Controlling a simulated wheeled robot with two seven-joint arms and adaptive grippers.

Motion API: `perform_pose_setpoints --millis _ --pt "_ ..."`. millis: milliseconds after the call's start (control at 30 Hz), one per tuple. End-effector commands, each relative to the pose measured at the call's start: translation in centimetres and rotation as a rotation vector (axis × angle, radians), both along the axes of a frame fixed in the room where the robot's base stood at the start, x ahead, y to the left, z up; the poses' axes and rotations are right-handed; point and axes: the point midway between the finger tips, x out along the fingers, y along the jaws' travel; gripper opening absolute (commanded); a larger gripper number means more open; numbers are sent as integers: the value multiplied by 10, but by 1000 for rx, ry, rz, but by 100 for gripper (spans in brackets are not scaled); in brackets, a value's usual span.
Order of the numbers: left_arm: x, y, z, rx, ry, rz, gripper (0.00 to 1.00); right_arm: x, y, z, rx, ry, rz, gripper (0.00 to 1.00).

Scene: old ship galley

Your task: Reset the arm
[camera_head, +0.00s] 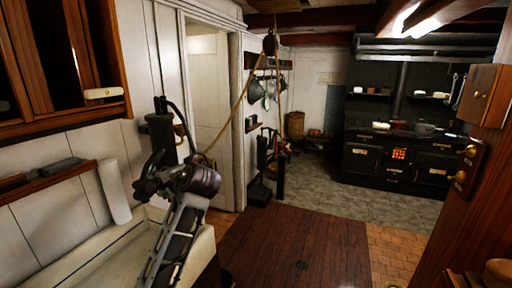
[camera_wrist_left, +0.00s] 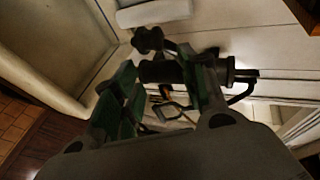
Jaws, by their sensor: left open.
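My left arm rises from the bottom of the head view. Its gripper (camera_head: 146,180) is above the white sink, in front of a dark hand pump (camera_head: 161,136) by the wall. In the left wrist view my two fingers stand apart and the gripper (camera_wrist_left: 168,66) is open. The pump (camera_wrist_left: 180,73) shows beyond and partly between the fingertips; whether they touch it I cannot tell. I see nothing held. My right gripper is not in either view.
The white sink (camera_head: 85,262) lies below the left arm. A white roll (camera_head: 114,192) hangs on the wall beside it. A wooden cabinet (camera_head: 45,55) is at upper left. A rope (camera_head: 238,103) hangs near the doorway. The wooden floor (camera_head: 300,245) before the black stove (camera_head: 395,160) is open.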

Motion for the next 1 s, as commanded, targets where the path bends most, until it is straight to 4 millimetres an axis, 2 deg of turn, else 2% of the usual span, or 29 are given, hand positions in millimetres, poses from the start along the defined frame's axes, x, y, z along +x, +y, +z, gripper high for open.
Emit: perform_pose_setpoints --millis 100,500,1000 --pt "-7 -1 -32 -55 17 -18 43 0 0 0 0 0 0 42" --pt "-39 -9 -129 -249 65 -55 43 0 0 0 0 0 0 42" --pt "-102 -20 -228 -497 125 -49 43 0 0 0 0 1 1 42"
